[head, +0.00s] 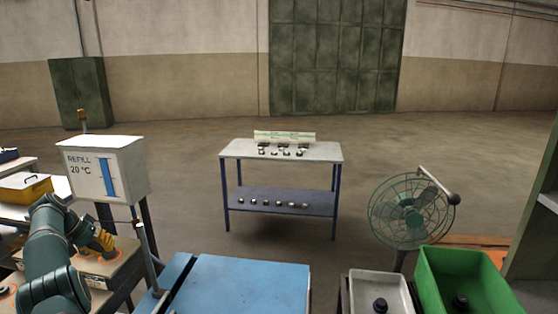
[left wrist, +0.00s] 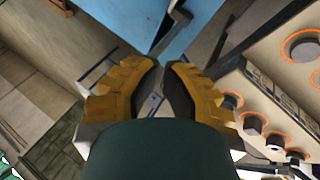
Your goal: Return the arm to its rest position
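My left gripper (head: 103,243) is at the lower left of the head view, at the end of my dark green arm. It is over or beside a low bench with orange-ringed places (head: 97,282); I cannot tell its exact height. In the left wrist view, the yellow fingers of the gripper (left wrist: 164,64) have a narrow gap between their dark pads. Nothing shows between them. My right gripper is not in view.
A blue-topped table (head: 250,287) is right of the bench. A white refill box (head: 103,170) stands behind the gripper. A yellow bin (head: 24,190) is at left. A fan (head: 408,213), grey tray (head: 380,278) and green bin (head: 465,262) are at right. Open floor surrounds the central table (head: 282,151).

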